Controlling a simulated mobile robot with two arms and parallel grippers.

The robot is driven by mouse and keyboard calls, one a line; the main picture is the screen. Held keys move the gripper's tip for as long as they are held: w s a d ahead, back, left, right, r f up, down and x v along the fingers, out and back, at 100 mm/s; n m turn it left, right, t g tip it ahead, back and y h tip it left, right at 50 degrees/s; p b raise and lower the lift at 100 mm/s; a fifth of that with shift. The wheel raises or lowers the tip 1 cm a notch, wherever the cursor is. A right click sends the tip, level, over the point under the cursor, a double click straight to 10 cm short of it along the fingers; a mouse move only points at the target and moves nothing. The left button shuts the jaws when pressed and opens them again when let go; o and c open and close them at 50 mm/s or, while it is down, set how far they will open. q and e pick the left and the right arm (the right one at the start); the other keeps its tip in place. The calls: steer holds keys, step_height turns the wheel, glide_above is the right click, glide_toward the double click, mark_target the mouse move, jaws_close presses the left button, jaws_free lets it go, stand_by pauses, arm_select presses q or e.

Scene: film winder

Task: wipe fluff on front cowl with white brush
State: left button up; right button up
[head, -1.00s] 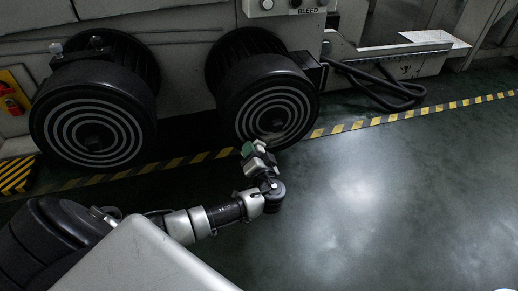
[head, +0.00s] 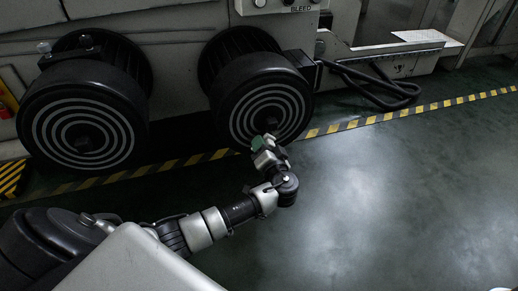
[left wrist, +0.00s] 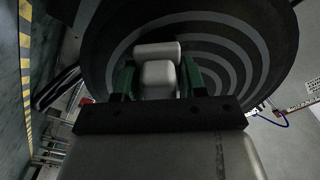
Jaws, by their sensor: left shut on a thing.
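Two black drum-shaped cowls with white ring patterns face me in the head view, a left one (head: 60,150) and a right one (head: 245,108). I cannot tell which is the front cowl. My left gripper (head: 265,148), with green fingers, is just in front of the lower edge of the right drum. In the left wrist view the gripper (left wrist: 158,82) is shut on a pale block-shaped thing, likely the white brush (left wrist: 157,50), with the ringed face filling the view behind it. Contact with the drum cannot be told. I see no fluff clearly. My right gripper is not in view.
A grey machine body (head: 180,18) stands behind the drums. A black looped hose (head: 385,95) hangs to the right of the right drum. A yellow-black striped line (head: 380,119) runs along the floor. The green floor (head: 400,200) on the right is clear.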

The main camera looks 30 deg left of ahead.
mark_target(245, 141)
arm_select(q)
steer(key=shift+w+d+b, duration=0.75)
steer(key=shift+w+d, duration=0.15)
steer(key=shift+w, duration=0.15)
steer(key=shift+w+d+b, duration=1.05)
steer(key=shift+w+b, duration=0.15)
steer(key=shift+w, duration=0.05)
steer(key=shift+s, duration=0.1)
steer(key=shift+s+a+r+p, duration=0.1)
steer(key=shift+s+a+p, duration=0.55)
steer(key=shift+s+p, duration=0.1)
steer(key=shift+s+a+p, duration=0.9)
steer(key=shift+s+a, duration=0.6)
steer(key=shift+s, duration=0.05)
steer(key=shift+s+a+p, duration=0.65)
steer(key=shift+s+a, duration=0.7)
steer(key=shift+s, duration=0.25)
